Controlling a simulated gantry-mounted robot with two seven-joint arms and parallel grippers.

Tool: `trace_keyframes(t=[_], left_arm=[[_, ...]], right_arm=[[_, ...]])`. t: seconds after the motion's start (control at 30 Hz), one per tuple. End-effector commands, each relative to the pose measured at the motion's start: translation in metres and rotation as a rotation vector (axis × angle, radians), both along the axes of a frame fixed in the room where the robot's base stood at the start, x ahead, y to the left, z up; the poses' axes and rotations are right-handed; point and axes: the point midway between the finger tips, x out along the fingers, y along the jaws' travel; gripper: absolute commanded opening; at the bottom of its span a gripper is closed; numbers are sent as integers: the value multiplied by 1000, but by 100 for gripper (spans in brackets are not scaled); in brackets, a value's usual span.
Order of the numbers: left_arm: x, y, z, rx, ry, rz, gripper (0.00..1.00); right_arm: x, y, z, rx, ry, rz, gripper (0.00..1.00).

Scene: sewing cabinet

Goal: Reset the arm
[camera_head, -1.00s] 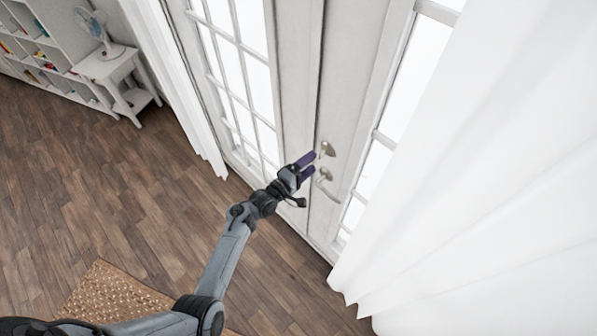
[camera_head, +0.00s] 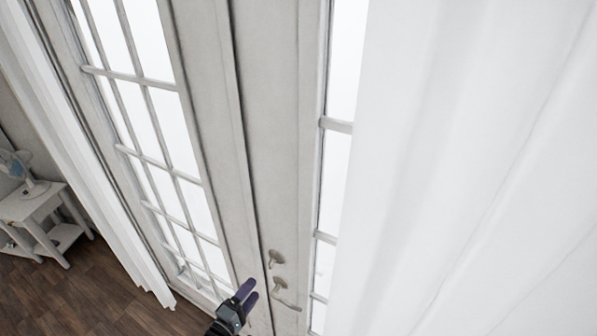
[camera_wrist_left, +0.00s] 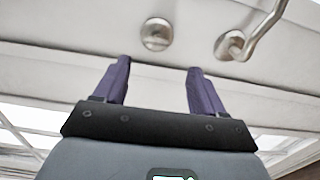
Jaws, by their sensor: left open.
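My left gripper (camera_head: 247,293) shows at the bottom of the head view, in front of the white double doors. It also shows in the left wrist view (camera_wrist_left: 158,80), where its two purple fingers are apart with nothing between them. A round metal lock plate (camera_head: 275,257) and a lever door handle (camera_head: 281,286) are on the door just right of the fingers. In the left wrist view the lock plate (camera_wrist_left: 156,34) and the handle (camera_wrist_left: 232,44) lie beyond the fingertips, apart from them. My right gripper is not in view.
The doors (camera_head: 275,130) look shut. White curtains hang on the right (camera_head: 450,170) and left (camera_head: 75,150). A small white side table (camera_head: 35,208) with a fan (camera_head: 20,170) stands at the far left. Wooden floor (camera_head: 95,285) is bare at lower left.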

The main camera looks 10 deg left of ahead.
Motion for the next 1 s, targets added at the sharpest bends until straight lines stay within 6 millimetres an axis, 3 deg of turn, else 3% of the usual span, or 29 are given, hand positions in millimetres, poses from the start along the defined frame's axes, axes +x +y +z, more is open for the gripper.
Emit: trace_keyframes(t=[0.17,0.27,0.37,0.6,0.8,1.0], left_arm=[[-42,1,-27,24,88,-17,70],[-78,-4,-22,83,115,-52,70],[-113,-10,-5,220,173,-89,70],[-187,-30,52,800,347,-221,70],[-241,-34,112,1185,480,-394,70],[-279,-27,150,1401,569,-603,70]], right_arm=[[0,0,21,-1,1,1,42],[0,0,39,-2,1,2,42],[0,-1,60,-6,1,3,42],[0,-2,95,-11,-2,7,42],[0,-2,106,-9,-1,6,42],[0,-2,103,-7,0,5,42]])
